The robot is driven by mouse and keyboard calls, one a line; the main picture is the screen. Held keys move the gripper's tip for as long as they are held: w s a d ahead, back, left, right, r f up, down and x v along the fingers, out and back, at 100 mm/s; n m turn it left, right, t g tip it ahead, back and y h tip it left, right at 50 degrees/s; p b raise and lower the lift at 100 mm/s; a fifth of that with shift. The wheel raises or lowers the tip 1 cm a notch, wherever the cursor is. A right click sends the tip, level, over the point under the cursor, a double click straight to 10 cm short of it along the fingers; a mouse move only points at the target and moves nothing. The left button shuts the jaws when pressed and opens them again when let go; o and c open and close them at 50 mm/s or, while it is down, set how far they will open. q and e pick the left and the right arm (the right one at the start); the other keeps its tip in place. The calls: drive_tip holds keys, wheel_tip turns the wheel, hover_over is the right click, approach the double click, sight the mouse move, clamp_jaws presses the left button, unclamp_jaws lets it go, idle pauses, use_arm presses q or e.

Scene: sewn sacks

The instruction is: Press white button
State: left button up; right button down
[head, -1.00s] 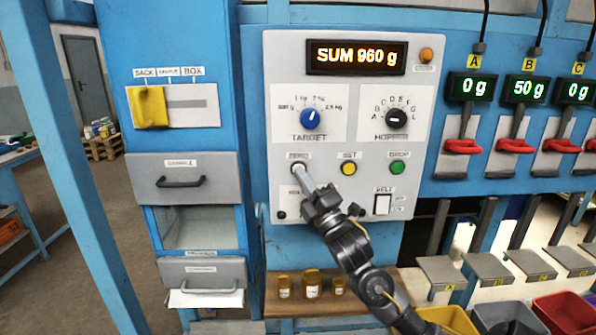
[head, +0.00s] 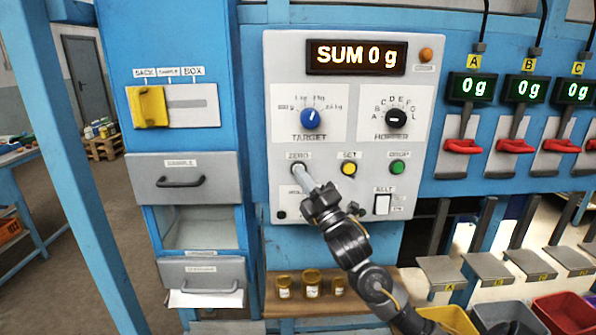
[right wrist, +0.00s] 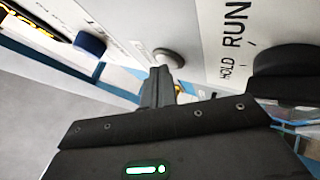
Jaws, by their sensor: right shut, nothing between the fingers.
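The white button, under the ZERO label, is on the grey control panel (head: 345,214). In the right wrist view the round white button (right wrist: 169,58) shows right at the tip of my closed, empty fingers (right wrist: 162,74). They seem to touch it, but I cannot tell how far it is pushed in. The panel display (head: 356,57) reads SUM 0 g. My left gripper is not in view.
A yellow button (head: 349,169) and a green button (head: 397,167) are to the right of the white one. The blue TARGET knob (head: 311,118) and black HOPPER knob (head: 396,118) are above. Small jars (head: 312,284) stand on a wooden shelf below.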

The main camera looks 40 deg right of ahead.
idle(0.5)
drive_tip(key=shift+s+a, duration=0.45)
drive_tip(key=shift+s, duration=0.15)
drive_tip(key=s+a, duration=0.1)
drive_tip(key=s, duration=0.1)
drive_tip(key=s+a+p, duration=0.1)
drive_tip(key=s+a, duration=0.1)
idle(0.4)
idle(0.7)
